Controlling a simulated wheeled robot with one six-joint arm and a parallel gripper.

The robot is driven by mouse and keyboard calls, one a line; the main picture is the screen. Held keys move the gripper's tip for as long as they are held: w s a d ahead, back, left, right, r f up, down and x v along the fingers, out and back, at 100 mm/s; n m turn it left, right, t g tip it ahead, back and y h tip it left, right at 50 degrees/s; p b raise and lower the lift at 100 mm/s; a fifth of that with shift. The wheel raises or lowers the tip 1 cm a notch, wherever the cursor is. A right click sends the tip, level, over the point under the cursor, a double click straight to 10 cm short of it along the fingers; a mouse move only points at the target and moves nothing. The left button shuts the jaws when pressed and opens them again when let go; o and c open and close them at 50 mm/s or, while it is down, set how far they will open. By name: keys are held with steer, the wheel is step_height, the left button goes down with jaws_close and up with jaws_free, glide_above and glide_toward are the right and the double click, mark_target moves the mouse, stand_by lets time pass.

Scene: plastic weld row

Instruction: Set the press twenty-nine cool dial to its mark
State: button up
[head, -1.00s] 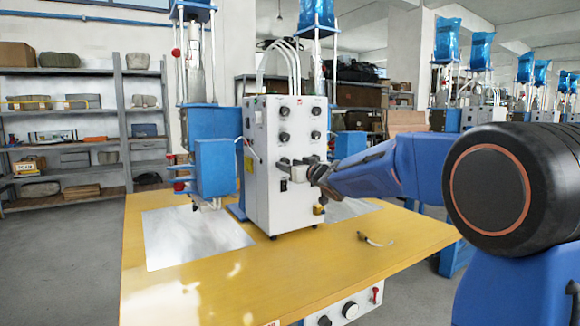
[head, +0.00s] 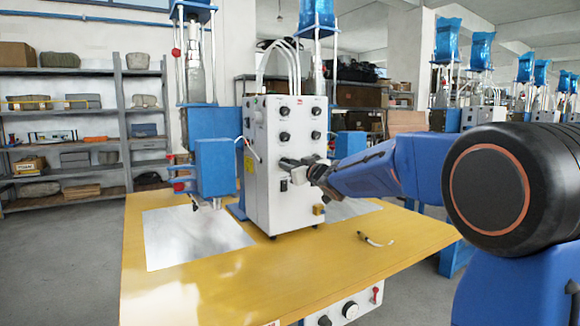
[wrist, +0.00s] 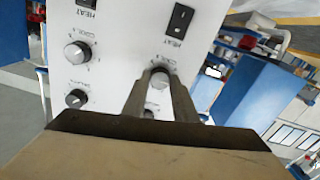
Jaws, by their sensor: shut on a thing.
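The white control box (head: 284,165) of the press stands on the yellow table, with several black dials on its front. My gripper (head: 286,163) is at the lower part of this front. In the wrist view my gripper (wrist: 160,74) has its two fingers on either side of a round grey-capped dial marked as cool (wrist: 160,80), shut on it. The fingers hide part of the dial's sides and scale, so I cannot read its pointer or mark. Another cool dial (wrist: 77,52) sits to its left in the wrist view.
A black heat switch (wrist: 180,20) is close to my fingers. A blue press head (head: 215,167) stands left of the box over a metal plate (head: 190,240). The table front is mostly clear.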

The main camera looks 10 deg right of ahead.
steer(key=n, duration=0.9)
stand_by(0.5)
steer(key=o, duration=1)
steer(key=shift+o, duration=0.2)
steer(key=shift+s+d, duration=0.1)
steer(key=v, duration=1.7)
